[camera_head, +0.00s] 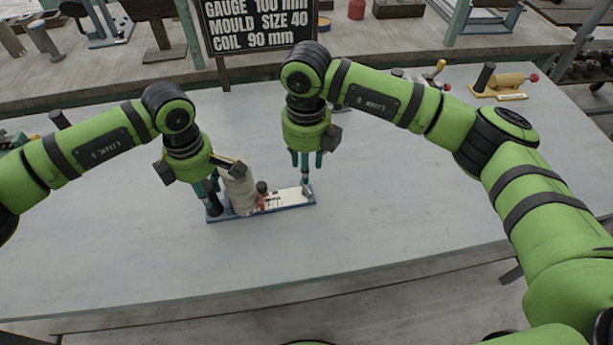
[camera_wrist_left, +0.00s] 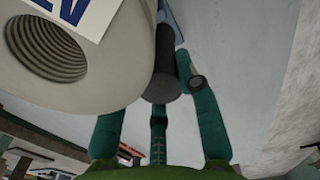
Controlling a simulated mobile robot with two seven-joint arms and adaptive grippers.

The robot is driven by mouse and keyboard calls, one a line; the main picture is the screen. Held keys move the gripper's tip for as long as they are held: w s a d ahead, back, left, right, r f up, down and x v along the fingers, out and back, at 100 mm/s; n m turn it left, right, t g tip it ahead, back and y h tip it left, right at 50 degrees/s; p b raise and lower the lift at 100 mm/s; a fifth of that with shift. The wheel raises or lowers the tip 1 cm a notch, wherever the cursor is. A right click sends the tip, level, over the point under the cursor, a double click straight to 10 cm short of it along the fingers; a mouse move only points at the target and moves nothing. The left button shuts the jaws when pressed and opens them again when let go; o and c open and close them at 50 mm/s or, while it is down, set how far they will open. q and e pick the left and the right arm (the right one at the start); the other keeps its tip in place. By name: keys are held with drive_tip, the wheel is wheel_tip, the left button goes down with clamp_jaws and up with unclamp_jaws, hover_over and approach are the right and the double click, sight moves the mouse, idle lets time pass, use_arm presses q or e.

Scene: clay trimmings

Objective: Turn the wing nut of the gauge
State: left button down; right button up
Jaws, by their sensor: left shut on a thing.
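The gauge (camera_head: 285,206) lies on the table as a long blue-edged base with a pale strip on its right part. A pale cylinder (camera_head: 240,192) stands on its left part; in the left wrist view this cylinder (camera_wrist_left: 112,75) has a threaded round hole. A small dark-topped reddish part (camera_head: 262,188) sits beside it. My left gripper (camera_head: 213,198) is shut on a dark round post (camera_wrist_left: 166,70) at the base's left end. My right gripper (camera_head: 306,164) points down over the base's right end, its fingers apart. I cannot make out the wing nut clearly.
A sign (camera_head: 258,25) stands behind the table. A yellow roller tool (camera_head: 500,82) lies at the back right, with another yellow-handled tool (camera_head: 436,74) partly behind my right arm. The grey table (camera_head: 390,215) is clear in front and to the right.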

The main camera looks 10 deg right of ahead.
drive_tip(key=shift+r, duration=2.1)
use_arm(q)
drive_tip(key=c, duration=0.8)
unclamp_jaws()
drive_tip(key=shift+c, duration=0.2)
